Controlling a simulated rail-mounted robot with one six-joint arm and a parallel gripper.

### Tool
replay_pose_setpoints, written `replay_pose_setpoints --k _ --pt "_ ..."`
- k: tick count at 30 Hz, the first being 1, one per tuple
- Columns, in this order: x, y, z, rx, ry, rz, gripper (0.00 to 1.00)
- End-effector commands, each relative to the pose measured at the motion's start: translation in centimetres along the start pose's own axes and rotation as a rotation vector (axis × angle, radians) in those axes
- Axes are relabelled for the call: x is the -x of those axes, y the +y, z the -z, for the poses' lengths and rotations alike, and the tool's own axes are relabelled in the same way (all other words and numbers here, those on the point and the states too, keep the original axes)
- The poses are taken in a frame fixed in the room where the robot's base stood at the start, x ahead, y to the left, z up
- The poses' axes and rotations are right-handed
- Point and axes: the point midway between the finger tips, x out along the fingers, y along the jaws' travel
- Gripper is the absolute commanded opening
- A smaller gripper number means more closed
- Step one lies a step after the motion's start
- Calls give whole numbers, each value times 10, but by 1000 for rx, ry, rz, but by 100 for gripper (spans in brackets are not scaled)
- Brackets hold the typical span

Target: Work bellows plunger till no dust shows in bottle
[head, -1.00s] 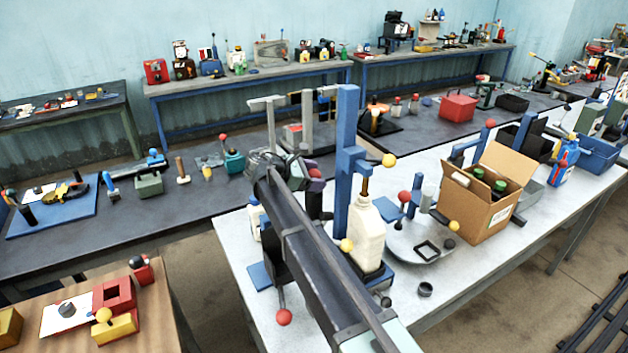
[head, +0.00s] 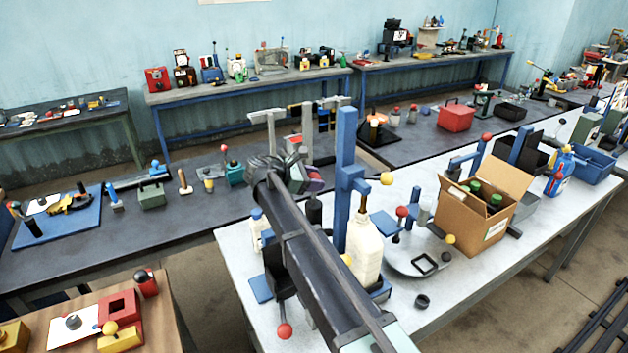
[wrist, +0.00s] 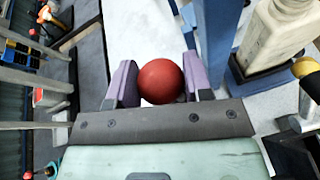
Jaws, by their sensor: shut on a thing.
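My gripper (wrist: 161,80) has purple fingers shut on a red ball knob (wrist: 160,83), seen in the wrist view. What lies below the knob is hidden. In the head view my gripper (head: 315,180) is partly behind my arm, left of a blue post (head: 345,150). The off-white bottle (head: 366,248) stands upright right of my gripper at the foot of the post. It also shows at upper right in the wrist view (wrist: 280,35). I cannot tell whether dust shows in it.
A yellow knob (head: 387,179) sticks out right of the post. A cardboard box (head: 470,222) with green-capped bottles stands to the right on the white table (head: 455,285).

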Motion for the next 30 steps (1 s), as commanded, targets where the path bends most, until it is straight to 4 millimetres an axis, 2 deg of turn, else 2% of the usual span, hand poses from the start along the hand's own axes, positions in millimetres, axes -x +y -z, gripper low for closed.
replay_pose_setpoints --k 1,10,11,15,24,26,30 --pt "5 3 -12 0 0 -1 3" --pt "4 3 -10 0 -4 -4 4" --pt "4 4 -10 0 -5 -4 51" --pt "4 3 -9 0 -3 -3 71" --pt "7 2 -10 0 -1 -2 71" --pt "14 3 -10 1 -1 -3 71" --pt "46 4 -13 2 0 -5 71"
